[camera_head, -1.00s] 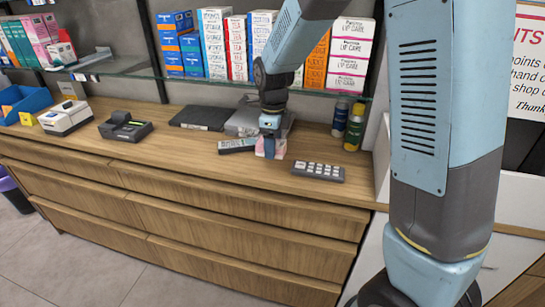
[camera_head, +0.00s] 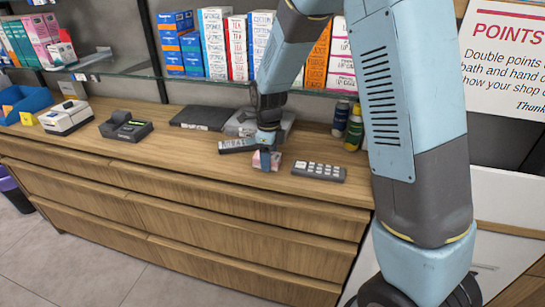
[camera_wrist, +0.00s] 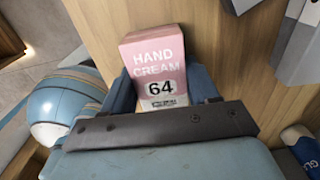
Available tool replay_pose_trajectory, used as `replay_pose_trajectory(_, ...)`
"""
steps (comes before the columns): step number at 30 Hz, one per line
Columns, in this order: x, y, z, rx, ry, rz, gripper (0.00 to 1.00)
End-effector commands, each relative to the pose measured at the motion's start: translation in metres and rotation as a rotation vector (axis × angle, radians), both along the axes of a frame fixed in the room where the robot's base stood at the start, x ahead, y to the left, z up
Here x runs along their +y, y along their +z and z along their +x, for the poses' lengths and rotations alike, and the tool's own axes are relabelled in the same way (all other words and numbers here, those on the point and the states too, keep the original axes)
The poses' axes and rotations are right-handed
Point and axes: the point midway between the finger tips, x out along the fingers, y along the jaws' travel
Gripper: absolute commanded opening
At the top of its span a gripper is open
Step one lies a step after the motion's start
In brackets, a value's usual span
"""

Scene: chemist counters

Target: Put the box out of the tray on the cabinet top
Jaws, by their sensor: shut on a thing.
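My gripper (camera_head: 266,161) is shut on a small pink and white box (camera_head: 262,158), just over the middle of the wooden cabinet top (camera_head: 225,175). In the wrist view the box (camera_wrist: 157,70) reads "HAND CREAM 64" and sits between the two blue fingers. A dark bar of my gripper hides its lower end. I cannot tell whether the box touches the wood. A blue open tray (camera_head: 38,104) stands at the far left of the cabinet top, well apart from my gripper. A low grey item (camera_head: 287,122) behind my gripper is partly hidden.
A keypad (camera_head: 319,171) lies right of my gripper, and a dark label bar (camera_head: 236,146) lies behind left. Two bottles (camera_head: 354,133) stand at the back right. A card terminal (camera_head: 125,128) and white printer (camera_head: 66,117) stand left. The front strip is clear.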

Motion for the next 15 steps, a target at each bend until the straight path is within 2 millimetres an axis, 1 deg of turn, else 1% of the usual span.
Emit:
replay_pose_trajectory(2, 0.0000, -0.0016, 0.0000, 0.000, 0.000, 0.000, 0.29)
replay_pose_trajectory(3, 0.0000, -0.0018, 0.0000, 0.000, 0.000, 0.000, 0.61)
replay_pose_trajectory(10, -0.0004, -0.0016, 0.0001, 0.000, -0.001, 0.000, 0.83)
replay_pose_trajectory(11, -0.0004, -0.0016, 0.0001, 0.000, -0.001, 0.000, 0.85)
replay_pose_trajectory(15, -0.0005, -0.0015, 0.0001, 0.000, -0.001, 0.000, 0.85)
